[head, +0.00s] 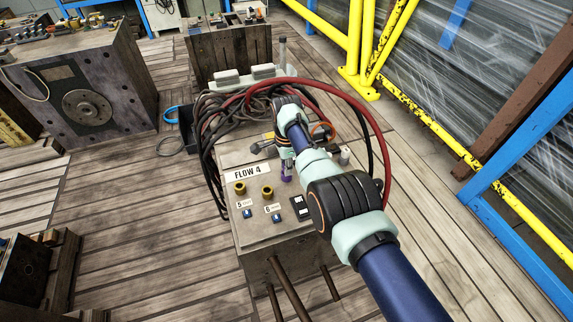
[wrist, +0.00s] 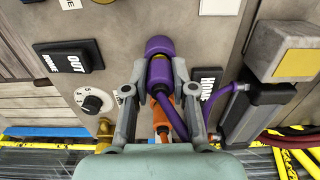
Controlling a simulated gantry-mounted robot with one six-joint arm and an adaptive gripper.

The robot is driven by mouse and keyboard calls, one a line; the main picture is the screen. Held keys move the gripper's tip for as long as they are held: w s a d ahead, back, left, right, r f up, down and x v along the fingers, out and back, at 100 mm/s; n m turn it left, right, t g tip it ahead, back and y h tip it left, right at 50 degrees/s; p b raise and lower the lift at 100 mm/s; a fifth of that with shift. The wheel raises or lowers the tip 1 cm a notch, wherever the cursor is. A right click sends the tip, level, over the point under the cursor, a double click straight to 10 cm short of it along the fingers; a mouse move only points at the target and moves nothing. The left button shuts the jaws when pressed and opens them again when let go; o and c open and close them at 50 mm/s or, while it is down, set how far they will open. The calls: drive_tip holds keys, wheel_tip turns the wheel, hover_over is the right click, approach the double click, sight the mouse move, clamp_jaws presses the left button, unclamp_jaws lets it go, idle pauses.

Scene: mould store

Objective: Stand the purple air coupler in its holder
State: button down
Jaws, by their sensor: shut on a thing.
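The purple air coupler (wrist: 158,72) is between the fingers of my gripper (wrist: 158,92) in the wrist view, with its wide purple collar beyond the fingertips. A purple hose trails from it toward the palm. In the head view a small purple part (head: 287,173) shows below my wrist, above the top of the FLOW 4 box; the arm hides most of my gripper there. Behind the coupler an orange part (wrist: 161,108) shows between the fingers; I cannot tell whether it touches. I cannot pick out the coupler's holder with certainty.
A numbered knob (wrist: 96,101) and a yellow-faced block (wrist: 288,65) flank my gripper. Bundled hoses (head: 240,105) lie behind. The plank floor at left is partly clear.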

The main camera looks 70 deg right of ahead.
drive_tip(key=shift+f, duration=0.15)
drive_tip(key=c, duration=0.9)
unclamp_jaws()
drive_tip(key=shift+o, duration=0.3)
drive_tip(key=o, duration=0.4)
drive_tip(key=shift+c, duration=0.2)
wheel_tip(320, 180, up, 8)
drive_tip(key=p, duration=0.7)
drive_tip(key=shift+f, duration=0.25)
